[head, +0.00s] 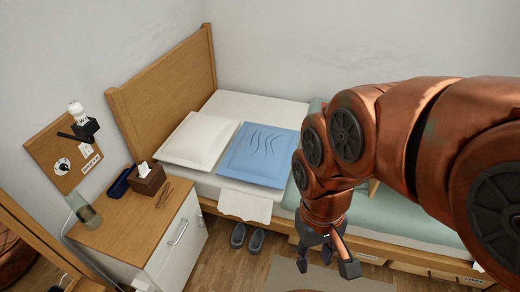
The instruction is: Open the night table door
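The night table (118,226) stands at the lower left, beside the bed. It has a wooden top and a white front that faces right. A slim metal handle (178,232) sits on the white front. The door (182,250) looks closed, flush with the cabinet. My gripper (328,262) hangs from the copper-coloured arm, to the right of the night table and in front of the bed. It is well apart from the handle. Its dark fingers look spread, with nothing seen between them.
The bed (322,216) with a blue pillow (258,154) fills the middle. Grey slippers (247,238) lie on the floor between night table and gripper. A tissue box (147,180), glasses (164,193) and a glass vase (86,213) stand on the top. A rug (290,277) lies below.

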